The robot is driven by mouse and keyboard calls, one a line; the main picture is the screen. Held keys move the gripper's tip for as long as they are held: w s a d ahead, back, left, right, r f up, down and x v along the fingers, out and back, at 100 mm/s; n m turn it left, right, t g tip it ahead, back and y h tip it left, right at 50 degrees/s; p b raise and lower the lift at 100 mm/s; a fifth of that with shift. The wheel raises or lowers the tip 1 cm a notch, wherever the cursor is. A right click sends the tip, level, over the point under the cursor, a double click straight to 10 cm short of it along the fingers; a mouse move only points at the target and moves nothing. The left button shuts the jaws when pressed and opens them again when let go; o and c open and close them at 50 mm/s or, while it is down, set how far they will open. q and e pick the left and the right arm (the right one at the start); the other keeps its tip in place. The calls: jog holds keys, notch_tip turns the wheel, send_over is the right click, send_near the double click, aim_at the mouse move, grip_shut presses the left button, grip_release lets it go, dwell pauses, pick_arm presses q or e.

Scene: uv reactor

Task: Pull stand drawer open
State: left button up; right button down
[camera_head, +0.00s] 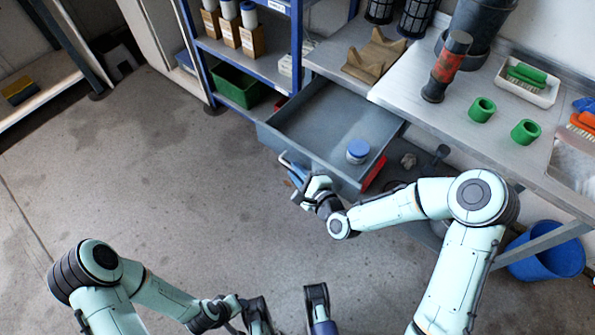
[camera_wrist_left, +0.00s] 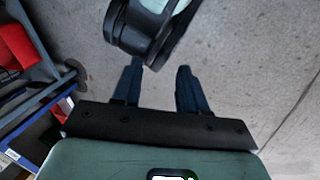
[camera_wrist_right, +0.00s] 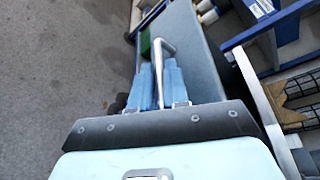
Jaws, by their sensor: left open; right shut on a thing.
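The stand drawer (camera_head: 335,115) is a grey open-topped tray pulled out from under the workbench, with its inside in view. Its metal bar handle (camera_head: 290,162) is on the front face. My right gripper (camera_head: 297,178) is at that handle, with its blue fingers shut on the bar. In the right wrist view, the handle (camera_wrist_right: 162,52) runs up from between the fingers. A small jar with a blue lid (camera_head: 358,151) stands inside the drawer. My left gripper (camera_wrist_left: 158,75) is open and empty, low over the floor and apart from the drawer.
The workbench (camera_head: 450,112) carries green rings, a dark red-banded cylinder and a brush tray. A blue shelf rack (camera_head: 270,70) with a green crate (camera_head: 238,86) stands left of the drawer. A blue bucket (camera_head: 545,252) is under the bench. The floor in front is clear.

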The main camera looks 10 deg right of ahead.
jog(key=c, duration=1.2)
grip_release()
jog(key=shift+s, duration=0.1)
pick_arm(q)
jog(key=s+d+r+g+h+p, duration=0.1)
jog(key=s+d+r+g+p, duration=0.1)
jog(key=s+r+p, duration=0.5)
notch_tip(320, 180, up, 2)
jog(key=p, duration=0.2)
jog(key=shift+d+m+g+p, duration=0.15)
jog(key=shift+m+g+p, duration=0.15)
pick_arm(e)
jog(key=v, duration=1.3)
jog(key=shift+s+r, duration=0.1)
